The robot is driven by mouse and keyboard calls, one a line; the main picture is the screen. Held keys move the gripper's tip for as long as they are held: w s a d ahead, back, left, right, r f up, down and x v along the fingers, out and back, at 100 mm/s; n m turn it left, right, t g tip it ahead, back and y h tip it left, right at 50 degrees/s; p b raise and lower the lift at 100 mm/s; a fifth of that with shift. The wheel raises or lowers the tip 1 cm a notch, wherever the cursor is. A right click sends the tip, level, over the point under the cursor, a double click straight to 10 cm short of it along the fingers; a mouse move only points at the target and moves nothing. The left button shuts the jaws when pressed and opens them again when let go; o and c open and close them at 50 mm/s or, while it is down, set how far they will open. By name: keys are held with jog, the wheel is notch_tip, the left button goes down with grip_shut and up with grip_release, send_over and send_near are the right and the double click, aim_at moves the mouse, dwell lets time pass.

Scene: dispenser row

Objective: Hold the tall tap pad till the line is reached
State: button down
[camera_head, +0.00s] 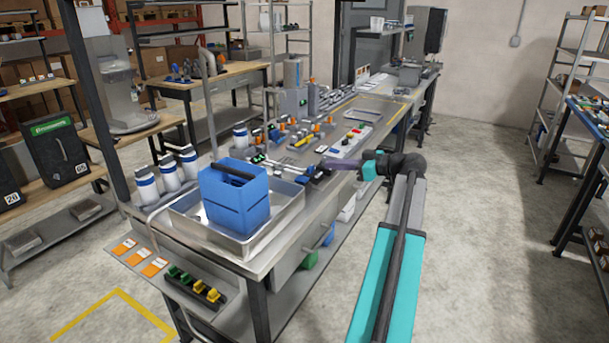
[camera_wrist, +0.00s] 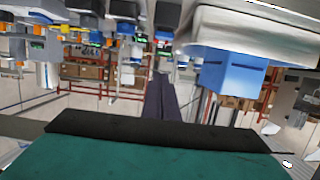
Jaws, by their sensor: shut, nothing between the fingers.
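A blue container (camera_head: 236,205) with a dark bar across its top stands in a metal tray (camera_head: 190,228) at the near end of the bench. A tall grey post with a curved top (camera_head: 210,110) rises behind it; I cannot tell whether it is the tall tap. No tap pad or fill line can be made out clearly. My gripper (camera_head: 318,172) is over the bench, right of the container and apart from it. The wrist view looks upside down; there my gripper (camera_wrist: 160,85) is shut and empty, with the container (camera_wrist: 232,72) to its right.
White bottles with blue bands (camera_head: 168,172) stand left of the tray. Small fittings with orange knobs (camera_head: 317,127) crowd the bench behind my gripper. Orange-marked cards (camera_head: 138,257) and yellow and green clips (camera_head: 195,286) line the near edge. The floor at right (camera_head: 480,230) is clear.

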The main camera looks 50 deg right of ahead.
jog(key=shift+w, duration=0.2)
jog(key=p, duration=0.3)
send_over(302, 179)
jog(key=s+d, duration=0.1)
jog(key=s, duration=0.1)
notch_tip(302, 179, down, 2)
jog(key=shift+f, duration=0.95)
jog(key=shift+f+p, duration=0.5)
jog(key=shift+f, duration=0.75)
jog(key=shift+f, duration=0.15)
